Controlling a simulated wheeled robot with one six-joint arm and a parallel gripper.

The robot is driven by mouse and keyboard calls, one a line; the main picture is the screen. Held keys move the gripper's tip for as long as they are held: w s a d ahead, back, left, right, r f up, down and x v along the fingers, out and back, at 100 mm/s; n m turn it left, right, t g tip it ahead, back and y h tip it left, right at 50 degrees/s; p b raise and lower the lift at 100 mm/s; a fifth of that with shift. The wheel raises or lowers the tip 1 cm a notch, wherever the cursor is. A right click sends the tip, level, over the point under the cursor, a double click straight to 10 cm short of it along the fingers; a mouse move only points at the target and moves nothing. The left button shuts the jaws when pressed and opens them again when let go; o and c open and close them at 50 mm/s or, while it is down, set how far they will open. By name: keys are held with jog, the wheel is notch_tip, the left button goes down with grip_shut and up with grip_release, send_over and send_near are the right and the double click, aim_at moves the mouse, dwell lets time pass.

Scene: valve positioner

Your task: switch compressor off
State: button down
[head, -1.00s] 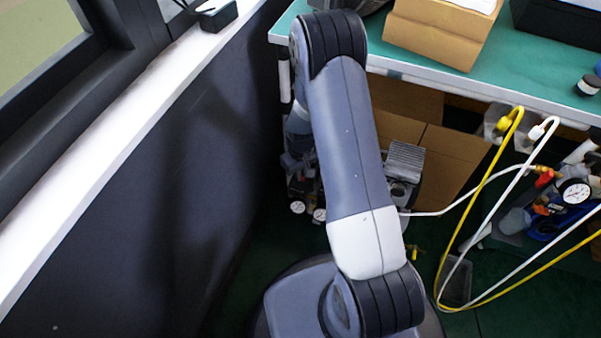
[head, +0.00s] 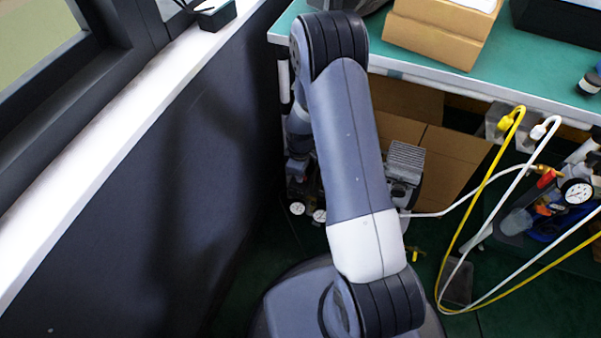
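The compressor (head: 404,172) stands on the floor under the green-topped bench, partly hidden behind my arm. Its grey ribbed motor part shows to the right of my arm, and two small round gauges (head: 308,213) show to the left. A white hose runs from it to the right. Its switch cannot be made out. My arm reaches down beside the compressor, but its end is hidden behind my own arm links and my gripper does not show.
The bench (head: 480,80) with cardboard boxes (head: 440,30) on top overhangs the compressor. A dark wall with a white sill (head: 130,115) stands close on the left. Yellow and white hoses (head: 470,220) hang at the right, near a pressure gauge (head: 577,191). A large carton (head: 450,165) stands behind.

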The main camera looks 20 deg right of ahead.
dwell(0.4)
jog(key=c, duration=1.5)
grip_release()
jog(key=shift+r, duration=0.15)
notch_tip(320, 180, up, 10)
jog(key=p, duration=0.3)
jog(key=shift+r, duration=0.25)
